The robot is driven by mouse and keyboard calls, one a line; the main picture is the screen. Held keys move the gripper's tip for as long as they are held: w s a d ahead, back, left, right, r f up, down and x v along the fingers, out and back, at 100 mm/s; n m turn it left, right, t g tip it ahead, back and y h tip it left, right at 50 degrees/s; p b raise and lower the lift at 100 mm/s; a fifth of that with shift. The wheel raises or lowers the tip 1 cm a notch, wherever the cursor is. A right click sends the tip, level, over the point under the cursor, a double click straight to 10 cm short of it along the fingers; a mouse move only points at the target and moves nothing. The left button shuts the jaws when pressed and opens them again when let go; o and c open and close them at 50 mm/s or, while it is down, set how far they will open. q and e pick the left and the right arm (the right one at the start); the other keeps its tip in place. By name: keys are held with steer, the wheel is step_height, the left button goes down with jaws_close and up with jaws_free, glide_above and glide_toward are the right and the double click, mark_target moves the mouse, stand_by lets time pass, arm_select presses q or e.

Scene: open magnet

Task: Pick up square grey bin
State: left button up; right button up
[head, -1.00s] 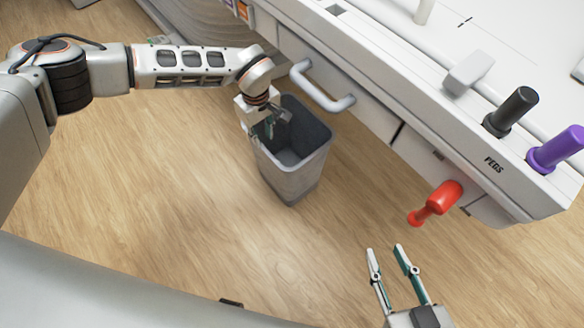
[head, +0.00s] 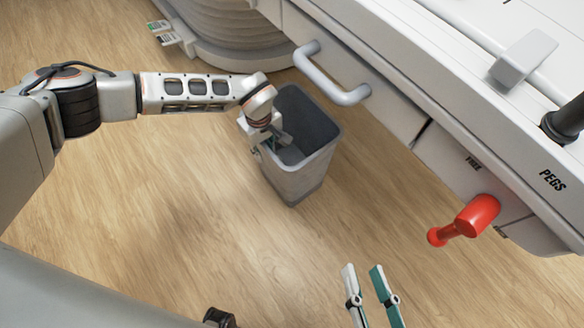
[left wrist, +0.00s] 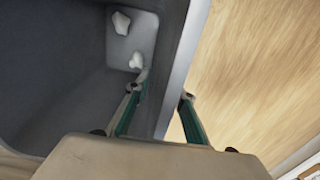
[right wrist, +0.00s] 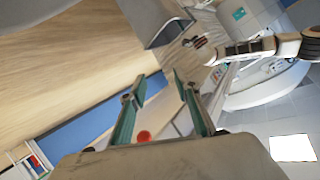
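The square grey bin (head: 305,178) stands upright on the wooden floor in the head view, open at the top. My left gripper (head: 270,143) reaches down over its left rim. In the left wrist view the bin's wall (left wrist: 178,65) passes between the fingers of my left gripper (left wrist: 163,95), one inside and one outside. The fingers are apart, with visible gaps to the wall. White crumpled pieces (left wrist: 121,23) lie inside the bin. My right gripper (head: 362,272) is open and empty at the bottom of the head view, away from the bin.
A white cabinet-like unit with a grey handle (head: 330,80) and a red knob (head: 470,217) runs along the right, close beside the bin. A rounded ribbed base (head: 225,30) stands behind. The floor left of and in front of the bin is clear.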

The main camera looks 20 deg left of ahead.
arm_select(q)
steer(key=shift+w+r, duration=0.15)
jaws_close()
steer(key=shift+r, duration=0.15)
